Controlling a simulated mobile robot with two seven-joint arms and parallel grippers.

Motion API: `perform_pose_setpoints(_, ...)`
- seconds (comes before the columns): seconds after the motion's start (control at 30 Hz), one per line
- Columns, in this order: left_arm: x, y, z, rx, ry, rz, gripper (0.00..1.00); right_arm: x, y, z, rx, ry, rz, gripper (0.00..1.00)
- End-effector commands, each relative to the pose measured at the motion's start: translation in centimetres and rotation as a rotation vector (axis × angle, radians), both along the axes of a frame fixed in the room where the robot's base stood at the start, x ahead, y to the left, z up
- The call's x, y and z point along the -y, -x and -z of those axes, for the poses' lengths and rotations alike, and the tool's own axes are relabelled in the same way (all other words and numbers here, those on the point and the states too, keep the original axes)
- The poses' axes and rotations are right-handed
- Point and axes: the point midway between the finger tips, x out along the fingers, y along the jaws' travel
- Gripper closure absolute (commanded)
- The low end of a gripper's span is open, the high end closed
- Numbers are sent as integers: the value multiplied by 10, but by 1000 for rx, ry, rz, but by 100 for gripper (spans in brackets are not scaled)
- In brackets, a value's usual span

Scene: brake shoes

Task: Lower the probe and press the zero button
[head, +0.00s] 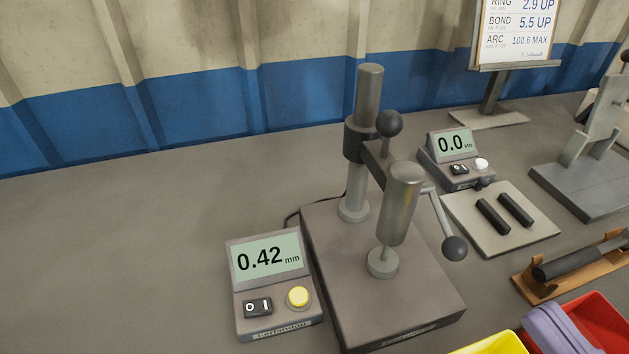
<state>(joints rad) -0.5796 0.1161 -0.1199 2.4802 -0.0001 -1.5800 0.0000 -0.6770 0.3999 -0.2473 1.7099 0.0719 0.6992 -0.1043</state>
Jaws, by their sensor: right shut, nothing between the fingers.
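The gauge stand (385,300) has a dark base, a grey column and a cylindrical probe (400,205) on an arm. Below the probe is a round disc (383,263); I cannot tell whether there is a gap. A lever with a dark ball knob (455,248) hangs down at the right of the probe. The readout box (275,285) on the left shows 0.42 mm. It has a round yellow button (298,297) and a black rocker switch (257,306). My left gripper is out of view.
A second readout (455,158) showing 0.0 stands behind a pale plate (535,238) with two dark bars. A wooden holder (575,268), a red bin (605,325) and a yellow bin (495,345) lie at right. The table at left is clear.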

Motion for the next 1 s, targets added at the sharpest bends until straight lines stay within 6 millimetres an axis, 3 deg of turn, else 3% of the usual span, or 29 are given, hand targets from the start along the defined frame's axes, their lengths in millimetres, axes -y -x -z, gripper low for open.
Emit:
perform_pose_setpoints(0.07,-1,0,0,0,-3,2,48,0,0,0,0,0,0,100)
perform_pose_setpoints(0.53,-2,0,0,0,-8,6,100,0,0,0,0,0,0,100)
perform_pose_setpoints(1.0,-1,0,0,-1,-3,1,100,0,0,0,0,0,0,100)
